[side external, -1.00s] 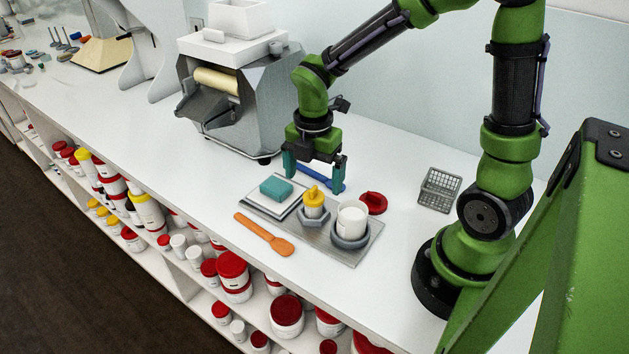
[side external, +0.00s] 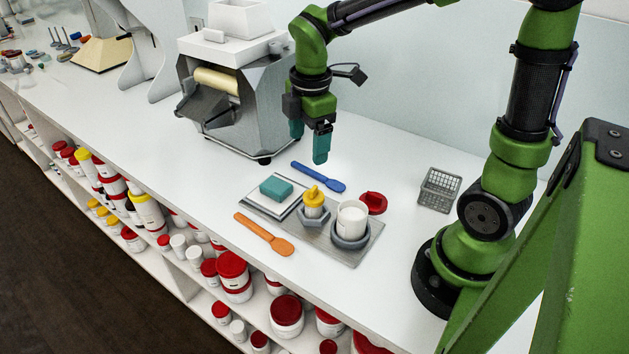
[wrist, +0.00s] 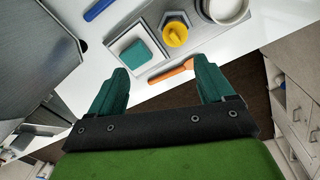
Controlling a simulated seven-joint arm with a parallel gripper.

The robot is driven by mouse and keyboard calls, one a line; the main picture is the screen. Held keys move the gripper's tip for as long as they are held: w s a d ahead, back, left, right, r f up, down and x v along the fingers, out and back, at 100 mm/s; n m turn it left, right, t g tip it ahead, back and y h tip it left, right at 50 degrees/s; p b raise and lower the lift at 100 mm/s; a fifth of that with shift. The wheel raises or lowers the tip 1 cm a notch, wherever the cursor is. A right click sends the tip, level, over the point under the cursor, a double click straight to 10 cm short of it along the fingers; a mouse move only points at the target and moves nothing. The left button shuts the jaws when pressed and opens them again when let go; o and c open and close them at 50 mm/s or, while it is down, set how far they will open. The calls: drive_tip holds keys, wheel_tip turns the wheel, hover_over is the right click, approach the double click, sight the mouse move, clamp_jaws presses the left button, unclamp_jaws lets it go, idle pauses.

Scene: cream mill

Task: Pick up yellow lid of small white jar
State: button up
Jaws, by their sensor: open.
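The small white jar (side external: 313,212) stands upright in a grey hexagonal holder on the metal tray (side external: 350,257). Its yellow lid (side external: 313,195) is on top, with a raised grip; the lid also shows in the wrist view (wrist: 175,34), beyond my fingers. My gripper (side external: 308,143) is open and empty, held in the air above and behind the jar, clear of the counter. In the wrist view my two teal fingers (wrist: 161,90) are spread wide apart with nothing between them.
A larger open white jar (side external: 352,218) sits in a round holder beside the small jar. A red lid (side external: 373,203), blue spatula (side external: 320,178), orange spatula (side external: 264,234), teal block (side external: 276,187) and wire basket (side external: 439,189) lie around. The mill (side external: 235,100) stands at back left.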

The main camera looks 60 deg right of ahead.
wheel_tip(320, 180, up, 5)
drive_tip(key=s+m, duration=0.1)
drive_tip(key=m, duration=0.8)
drive_tip(key=m+g, duration=0.1)
drive_tip(key=m, duration=0.2)
hover_over(314, 188)
drive_tip(key=f, duration=1.1)
drive_tip(key=shift+s+d+f, duration=0.1)
drive_tip(key=shift+d, duration=0.1)
drive_tip(key=shift+a+f, duration=0.2)
drive_tip(key=shift+f, duration=2.5)
drive_tip(key=shift+c, duration=0.3)
drive_tip(key=c, duration=1)
